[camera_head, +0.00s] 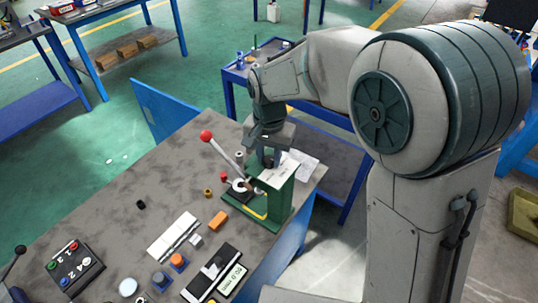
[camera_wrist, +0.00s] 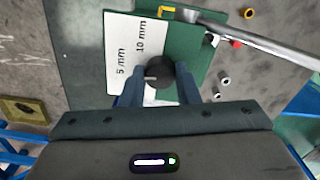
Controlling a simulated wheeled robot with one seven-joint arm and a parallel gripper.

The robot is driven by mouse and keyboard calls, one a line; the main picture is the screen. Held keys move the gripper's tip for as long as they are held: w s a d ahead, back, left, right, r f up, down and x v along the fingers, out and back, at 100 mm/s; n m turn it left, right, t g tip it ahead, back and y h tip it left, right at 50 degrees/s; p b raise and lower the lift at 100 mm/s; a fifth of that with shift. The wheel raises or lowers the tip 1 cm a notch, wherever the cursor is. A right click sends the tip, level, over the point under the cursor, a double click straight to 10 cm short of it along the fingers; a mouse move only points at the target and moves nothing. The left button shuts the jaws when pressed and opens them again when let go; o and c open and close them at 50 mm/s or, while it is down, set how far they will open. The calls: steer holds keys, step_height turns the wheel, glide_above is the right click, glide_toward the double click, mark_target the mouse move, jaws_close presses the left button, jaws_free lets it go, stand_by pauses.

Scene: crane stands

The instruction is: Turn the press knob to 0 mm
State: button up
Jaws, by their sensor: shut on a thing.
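The press (camera_head: 284,198) is a green stand at the right end of the grey worktable. Its black round knob (camera_wrist: 161,70) sits on the green top plate next to a white scale card (camera_wrist: 118,30). The card reads "5 mm" and "10 mm"; any 0 mm mark is hidden or out of view. A short light mark on the knob points left, just below the "5 mm" text. My gripper (camera_wrist: 160,80) is over the press from above, its two blue-grey fingers shut on the knob from both sides. In the head view my gripper (camera_head: 268,148) partly hides the knob.
The press lever with a red ball (camera_head: 206,136) slants up left of my gripper; its bar crosses the wrist view (camera_wrist: 260,40). Small nuts (camera_wrist: 223,80), an orange block (camera_head: 219,221), a gauge (camera_head: 233,278) and a button box (camera_head: 74,264) lie on the table.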

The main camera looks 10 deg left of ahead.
mark_target(268, 158)
steer(key=n, duration=1)
steer(key=shift+r, duration=0.1)
steer(key=shift+a+n, duration=0.1)
steer(key=shift+n, duration=0.3)
steer(key=o, duration=1)
step_height(268, 158, up, 14)
steer(key=shift+f+b, duration=0.1)
steer(key=shift+b, duration=0.25)
